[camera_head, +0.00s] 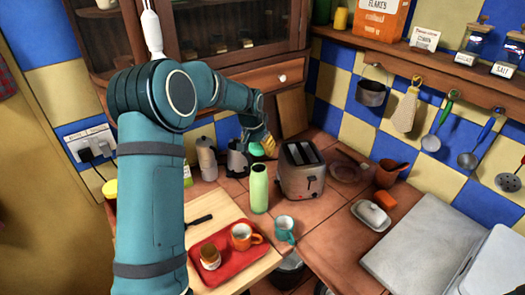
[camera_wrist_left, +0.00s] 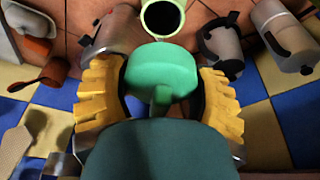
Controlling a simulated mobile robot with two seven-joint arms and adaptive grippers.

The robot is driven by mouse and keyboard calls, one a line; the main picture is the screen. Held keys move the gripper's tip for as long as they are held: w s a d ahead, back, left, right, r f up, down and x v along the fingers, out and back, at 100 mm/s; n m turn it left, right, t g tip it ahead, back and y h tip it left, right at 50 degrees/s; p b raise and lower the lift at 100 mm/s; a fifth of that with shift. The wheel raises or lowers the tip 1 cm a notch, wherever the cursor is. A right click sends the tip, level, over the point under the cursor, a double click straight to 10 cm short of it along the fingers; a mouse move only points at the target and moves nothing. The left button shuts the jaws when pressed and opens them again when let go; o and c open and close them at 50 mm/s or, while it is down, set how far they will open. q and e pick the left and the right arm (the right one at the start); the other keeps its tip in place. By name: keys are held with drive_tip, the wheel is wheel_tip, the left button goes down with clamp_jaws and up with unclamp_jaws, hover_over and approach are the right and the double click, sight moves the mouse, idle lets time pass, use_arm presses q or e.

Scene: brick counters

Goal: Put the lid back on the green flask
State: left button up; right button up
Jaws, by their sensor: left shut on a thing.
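The green flask (camera_head: 259,188) stands upright on the tiled counter, left of the toaster. In the left wrist view its open, dark mouth (camera_wrist_left: 163,18) shows at the top of the picture. My left gripper (camera_head: 264,146) is behind and above the flask in the head view. It is shut on the green lid (camera_head: 256,150), which is apart from the flask. In the left wrist view the lid (camera_wrist_left: 161,68) sits between the yellow finger pads of the gripper (camera_wrist_left: 160,78). My right gripper is in neither view.
A toaster (camera_head: 301,170) stands right of the flask.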

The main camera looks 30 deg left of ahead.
use_arm(q)
wheel_tip(320, 180, down, 6)
drive_tip(key=b, duration=0.3)
drive_tip(key=shift+b, duration=0.35)
drive_tip(key=shift+f+b, duration=0.25)
drive_tip(key=shift+b, duration=0.05)
idle(2.0)
drive_tip(key=o, duration=1.3)
drive_tip(key=shift+r, duration=0.15)
drive_tip(key=shift+r+p, duration=2.2)
drive_tip(key=shift+r, duration=1.2)
